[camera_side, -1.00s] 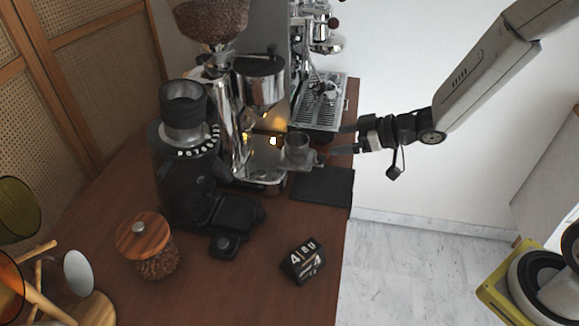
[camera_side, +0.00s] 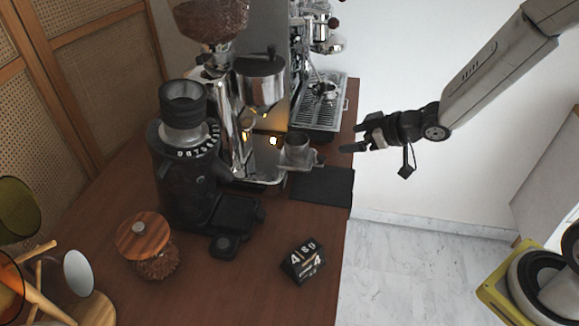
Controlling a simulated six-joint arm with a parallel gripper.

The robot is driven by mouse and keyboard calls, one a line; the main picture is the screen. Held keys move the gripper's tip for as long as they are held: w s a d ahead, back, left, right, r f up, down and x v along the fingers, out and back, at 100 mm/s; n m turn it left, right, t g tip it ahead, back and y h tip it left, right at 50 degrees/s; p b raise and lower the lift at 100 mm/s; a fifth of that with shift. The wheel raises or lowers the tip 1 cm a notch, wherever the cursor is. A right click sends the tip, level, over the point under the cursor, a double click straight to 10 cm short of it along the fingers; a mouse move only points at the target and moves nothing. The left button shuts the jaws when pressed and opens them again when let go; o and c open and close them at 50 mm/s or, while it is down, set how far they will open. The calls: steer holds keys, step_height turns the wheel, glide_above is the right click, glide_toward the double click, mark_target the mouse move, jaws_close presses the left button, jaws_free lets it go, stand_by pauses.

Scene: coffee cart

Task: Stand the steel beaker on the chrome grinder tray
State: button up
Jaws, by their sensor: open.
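A black mat (camera_side: 322,186) lies in front of the beaker. A black grinder (camera_side: 185,160) stands left of the chrome one. The espresso machine's drip tray (camera_side: 319,104) is behind.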

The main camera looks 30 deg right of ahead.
steer(key=s+d+m+g+h, duration=0.1)
steer(key=s+m+g+h, duration=0.1)
steer(key=s, duration=0.5)
steer(key=s+d+f+m+g+h, duration=0.1)
steer(key=s+d+m+g+h, duration=0.1)
steer(key=s+g, duration=0.3)
steer(key=s+m, duration=0.1)
steer(key=s, duration=0.2)
steer(key=shift+s+f+m+g+h, duration=0.25)
steer(key=shift+m+g+h, duration=0.05)
steer(key=shift+c, duration=0.2)
